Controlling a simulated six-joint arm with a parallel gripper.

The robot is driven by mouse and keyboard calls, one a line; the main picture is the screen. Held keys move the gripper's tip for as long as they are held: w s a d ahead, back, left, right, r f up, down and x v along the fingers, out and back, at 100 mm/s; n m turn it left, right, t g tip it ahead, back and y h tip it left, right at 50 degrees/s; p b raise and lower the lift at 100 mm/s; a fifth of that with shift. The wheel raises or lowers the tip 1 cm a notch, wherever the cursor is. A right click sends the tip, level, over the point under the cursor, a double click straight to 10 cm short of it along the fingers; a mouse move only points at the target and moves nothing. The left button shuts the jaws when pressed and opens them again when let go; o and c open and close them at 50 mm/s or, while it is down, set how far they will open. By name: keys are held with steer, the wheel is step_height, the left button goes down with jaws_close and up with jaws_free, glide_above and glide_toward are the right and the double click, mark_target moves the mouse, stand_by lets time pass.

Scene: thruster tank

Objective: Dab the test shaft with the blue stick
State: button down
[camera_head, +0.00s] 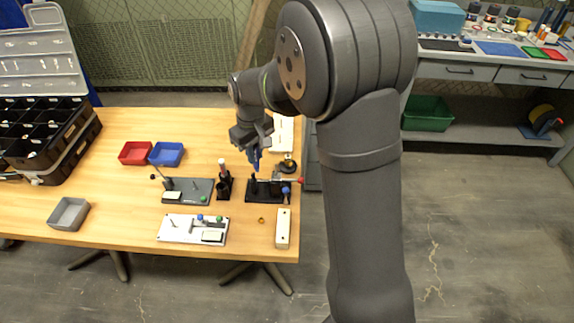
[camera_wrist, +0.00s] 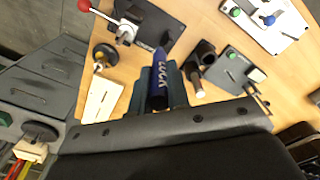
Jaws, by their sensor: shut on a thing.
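My gripper (camera_head: 254,150) is shut on a blue stick (camera_head: 256,161), which points down over the black-based fixture (camera_head: 270,196). In the wrist view the blue stick (camera_wrist: 161,66) stands out between my two fingers (camera_wrist: 161,88), its tip towards that fixture (camera_wrist: 163,24). I cannot tell for sure which part is the test shaft, or whether the stick touches anything.
A black holder with a white-ended stick (camera_head: 223,172) stands left of the fixture. A grey plate (camera_head: 200,187) and a white plate (camera_head: 177,232) carry other fixtures. Red (camera_head: 135,153), blue (camera_head: 166,154) and grey (camera_head: 69,214) bins sit left. A pale block (camera_head: 283,229) lies near the right edge.

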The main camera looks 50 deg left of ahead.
steer(key=shift+w+a+f, duration=0.35)
steer(key=shift+w+a, duration=0.1)
steer(key=shift+w, duration=1.95)
steer(key=shift+w+a+f, duration=0.4)
steer(key=shift+w, duration=2)
steer(key=shift+w+a+f, duration=0.35)
steer(key=shift+w+a, duration=0.1)
steer(key=shift+w, duration=1.95)
steer(key=shift+f, duration=0.75)
steer(key=shift+r, duration=0.1)
step_height(320, 180, up, 5)
steer(key=shift+w, duration=0.1)
